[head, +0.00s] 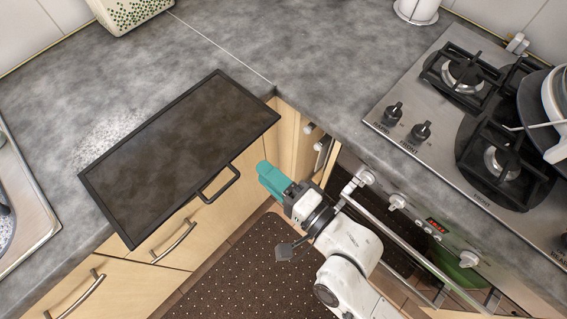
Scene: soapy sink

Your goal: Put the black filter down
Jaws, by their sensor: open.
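The black filter (182,150) is a flat dark rectangular panel with a black frame and a small handle (219,184) on its front edge. It lies on the grey countertop at the left, with its front part reaching past the counter edge over the drawers. My gripper (266,172), with teal fingers, is to the right of the handle and apart from it, in front of the cabinet corner. It is open and I see nothing between the fingers.
A sink (28,225) is at the far left, with a wet soapy patch beside it. A gas stove (470,120) with pans and the oven front (430,235) are on the right. A dark mat (235,270) lies on the floor.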

